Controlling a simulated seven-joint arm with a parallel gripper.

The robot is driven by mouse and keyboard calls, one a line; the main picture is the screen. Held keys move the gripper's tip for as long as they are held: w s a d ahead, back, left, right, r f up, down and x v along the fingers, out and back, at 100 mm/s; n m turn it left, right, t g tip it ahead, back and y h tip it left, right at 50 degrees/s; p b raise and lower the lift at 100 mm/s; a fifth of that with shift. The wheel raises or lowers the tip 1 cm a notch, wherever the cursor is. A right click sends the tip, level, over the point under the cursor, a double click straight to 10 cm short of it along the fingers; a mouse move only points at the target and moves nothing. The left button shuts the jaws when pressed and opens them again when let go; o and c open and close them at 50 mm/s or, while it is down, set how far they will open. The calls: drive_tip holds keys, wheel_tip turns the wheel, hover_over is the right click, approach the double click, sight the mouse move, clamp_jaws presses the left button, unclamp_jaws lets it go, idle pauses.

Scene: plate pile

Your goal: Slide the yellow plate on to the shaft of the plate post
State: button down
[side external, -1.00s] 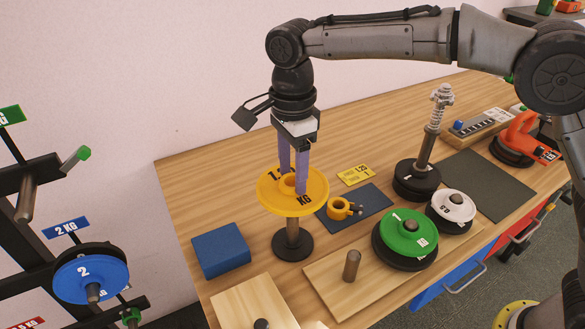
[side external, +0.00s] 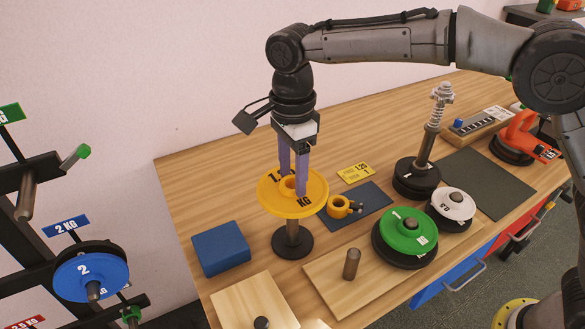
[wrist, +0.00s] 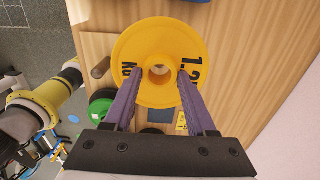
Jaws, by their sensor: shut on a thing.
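The yellow plate (side external: 270,197) is roughly level above the black base (side external: 292,243) of the plate post. My gripper (side external: 294,182) points down and is shut on the raised hub of the yellow plate. The post's grey shaft (side external: 292,229) shows between the plate's underside and the base. No shaft stands out above the hub, and I cannot tell how far it is inside the bore. In the wrist view the yellow plate (wrist: 150,30) lies between the fingertips (wrist: 159,76), with its centre hole in view.
A blue block (side external: 220,249) lies left of the post. A yellow collar (side external: 340,207) on a dark blue mat (side external: 369,204) is close on the right. A wooden board with a peg (side external: 351,265) and a green plate (side external: 407,230) stand at the front right.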

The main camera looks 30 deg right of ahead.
drive_tip(key=shift+f, duration=1.15)
drive_tip(key=shift+f, duration=0.3)
idle(0.3)
drive_tip(key=shift+w+f, duration=0.1)
drive_tip(key=shift+f, duration=1.65)
drive_tip(key=shift+f, duration=0.25)
drive_tip(key=shift+f, duration=1.75)
drive_tip(key=shift+f, duration=0.45)
drive_tip(key=shift+f, duration=0.65)
drive_tip(key=shift+f, duration=0.1)
